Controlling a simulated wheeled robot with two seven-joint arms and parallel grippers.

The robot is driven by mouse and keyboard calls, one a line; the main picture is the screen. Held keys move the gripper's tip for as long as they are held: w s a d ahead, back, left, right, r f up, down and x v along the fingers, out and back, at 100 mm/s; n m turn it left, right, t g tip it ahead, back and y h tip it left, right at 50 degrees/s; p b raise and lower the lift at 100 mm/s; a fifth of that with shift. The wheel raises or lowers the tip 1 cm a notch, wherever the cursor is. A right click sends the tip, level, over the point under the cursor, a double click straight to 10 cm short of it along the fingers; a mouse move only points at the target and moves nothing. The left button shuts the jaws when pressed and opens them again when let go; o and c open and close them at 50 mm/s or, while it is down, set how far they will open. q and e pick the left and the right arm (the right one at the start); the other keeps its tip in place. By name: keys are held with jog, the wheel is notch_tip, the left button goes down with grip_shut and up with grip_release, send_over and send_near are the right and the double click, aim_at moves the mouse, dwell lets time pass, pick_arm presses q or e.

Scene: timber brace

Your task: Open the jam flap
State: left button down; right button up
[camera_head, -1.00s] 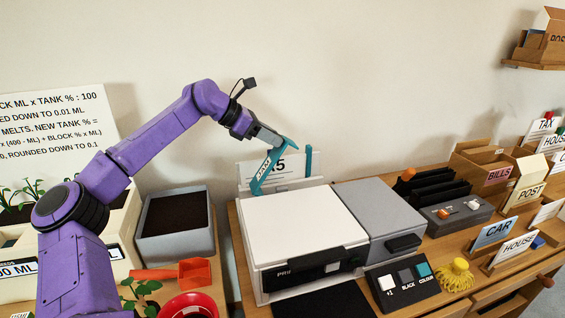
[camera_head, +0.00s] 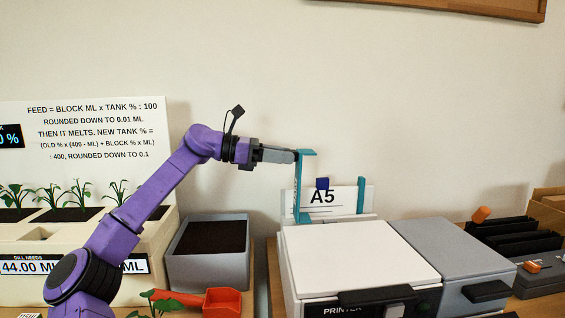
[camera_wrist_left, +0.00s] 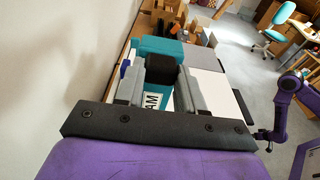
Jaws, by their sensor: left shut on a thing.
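The jam flap is a teal bar (camera_head: 303,190) at the back left corner of the white printer (camera_head: 360,255), standing upright with a short top arm pointing right. My left gripper (camera_head: 294,156) is shut on its upper end, coming from the left. In the left wrist view the flap (camera_wrist_left: 153,101) shows between the grey fingers (camera_wrist_left: 165,90), with the letters "AM" readable on a white label. A purple arm of mine shows at the right of that view; whether its gripper is open is not clear.
An A5 sign (camera_head: 335,199) and a second teal post (camera_head: 361,195) stand close behind the printer. A grey planter box (camera_head: 208,262) and a red scoop (camera_head: 222,300) are to the left. A grey unit (camera_head: 455,255) adjoins the printer's right side. The air above the printer is clear.

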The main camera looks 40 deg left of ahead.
pick_arm(q)
jog(key=shift+f, duration=0.25)
jog(key=c, duration=0.7)
grip_release()
jog(key=shift+r, duration=0.1)
jog(key=v, duration=1)
jog(key=shift+s+a+p, duration=0.15)
jog(key=shift+a+p, duration=0.05)
jog(key=shift+p, duration=0.1)
